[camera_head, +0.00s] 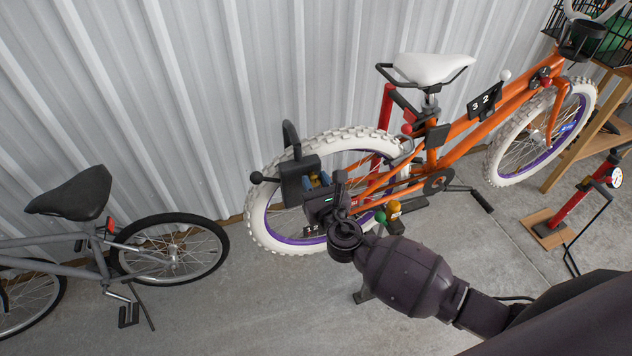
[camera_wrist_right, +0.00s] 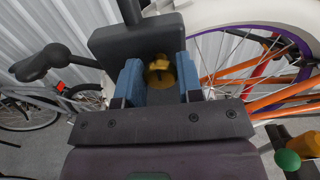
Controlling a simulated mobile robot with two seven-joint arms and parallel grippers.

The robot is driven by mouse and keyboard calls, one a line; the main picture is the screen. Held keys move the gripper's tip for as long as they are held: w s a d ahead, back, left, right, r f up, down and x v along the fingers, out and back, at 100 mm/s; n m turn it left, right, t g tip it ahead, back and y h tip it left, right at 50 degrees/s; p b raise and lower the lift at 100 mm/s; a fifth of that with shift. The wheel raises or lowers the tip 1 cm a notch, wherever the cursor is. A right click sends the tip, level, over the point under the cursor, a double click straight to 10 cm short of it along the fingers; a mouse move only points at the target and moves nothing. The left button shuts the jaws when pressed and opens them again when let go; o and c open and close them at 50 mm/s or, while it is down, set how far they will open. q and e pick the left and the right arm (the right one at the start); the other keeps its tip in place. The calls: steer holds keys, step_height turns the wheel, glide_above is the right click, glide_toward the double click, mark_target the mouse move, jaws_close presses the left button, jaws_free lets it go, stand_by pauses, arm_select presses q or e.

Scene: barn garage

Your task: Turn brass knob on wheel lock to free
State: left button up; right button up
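The wheel lock is a dark grey block (camera_head: 296,180) with a black shackle and a ball-ended lever, at the orange bike's rear wheel. In the right wrist view the lock body (camera_wrist_right: 120,45) stands straight ahead, with the brass knob (camera_wrist_right: 160,72) on its face. My right gripper (camera_head: 319,181) is at the lock face. Its two blue fingers (camera_wrist_right: 162,80) stand on either side of the brass knob, apart, with the knob between and slightly beyond them. I see no firm contact on the knob. My left gripper is not in view.
The orange bike (camera_head: 460,135) has a white saddle and white tyres. A grey bike (camera_head: 95,240) stands at the left. A green ball knob (camera_wrist_right: 287,160) and a yellow part are close to the right of my right gripper. A corrugated wall (camera_head: 180,90) is behind.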

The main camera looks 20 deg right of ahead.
steer(key=c, duration=0.4)
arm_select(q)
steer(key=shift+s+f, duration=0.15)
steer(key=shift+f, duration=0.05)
arm_select(e)
steer(key=shift+o, duration=0.2)
